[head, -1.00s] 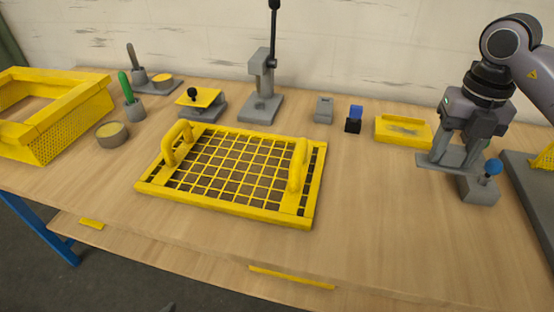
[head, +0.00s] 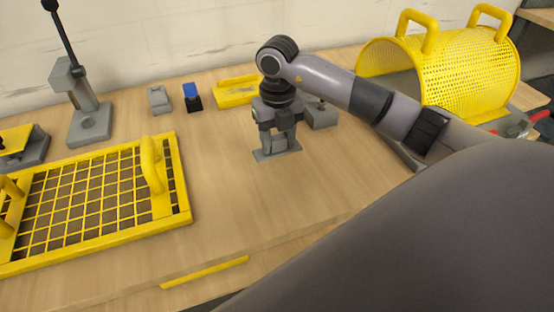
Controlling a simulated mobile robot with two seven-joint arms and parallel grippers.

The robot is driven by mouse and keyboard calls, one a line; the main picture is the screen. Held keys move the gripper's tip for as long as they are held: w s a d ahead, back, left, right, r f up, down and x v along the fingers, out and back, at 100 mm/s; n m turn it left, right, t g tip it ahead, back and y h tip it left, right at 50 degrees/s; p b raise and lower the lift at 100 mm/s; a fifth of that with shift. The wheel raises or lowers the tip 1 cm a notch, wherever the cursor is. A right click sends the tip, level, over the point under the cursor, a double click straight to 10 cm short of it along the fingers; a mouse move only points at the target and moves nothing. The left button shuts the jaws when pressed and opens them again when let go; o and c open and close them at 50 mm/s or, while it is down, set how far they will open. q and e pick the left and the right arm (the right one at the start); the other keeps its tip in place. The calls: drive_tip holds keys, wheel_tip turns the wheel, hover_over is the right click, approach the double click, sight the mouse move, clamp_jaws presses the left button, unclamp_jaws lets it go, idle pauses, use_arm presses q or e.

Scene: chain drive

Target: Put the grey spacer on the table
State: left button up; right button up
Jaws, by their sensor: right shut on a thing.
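My right gripper (head: 278,141) points down over the bare table and is shut on the grey spacer. The grey spacer (head: 265,155) is a flat grey plate under the fingers, lying level at or very close to the table top. I cannot tell whether it touches the wood. The fingers hide part of it. The wooden table (head: 225,205) is clear around it. My left gripper is not in view.
A grey block (head: 321,117) stands just behind and right of my right gripper. A yellow tray (head: 238,92), a blue-and-black piece (head: 192,98) and a small grey block (head: 159,99) stand behind. A yellow grid frame (head: 105,205) lies left; a perforated yellow guard (head: 470,75) stands right.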

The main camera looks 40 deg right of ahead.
sight(278, 138)
drive_tip(key=shift+f, duration=3.45)
drive_tip(key=shift+f, duration=0.15)
drive_tip(key=o, duration=1.1)
drive_tip(key=shift+o, duration=0.2)
drive_tip(key=shift+r, duration=0.3)
wheel_tip(278, 138, up, 12)
drive_tip(key=shift+f, duration=0.1)
drive_tip(key=shift+s+f, duration=0.1)
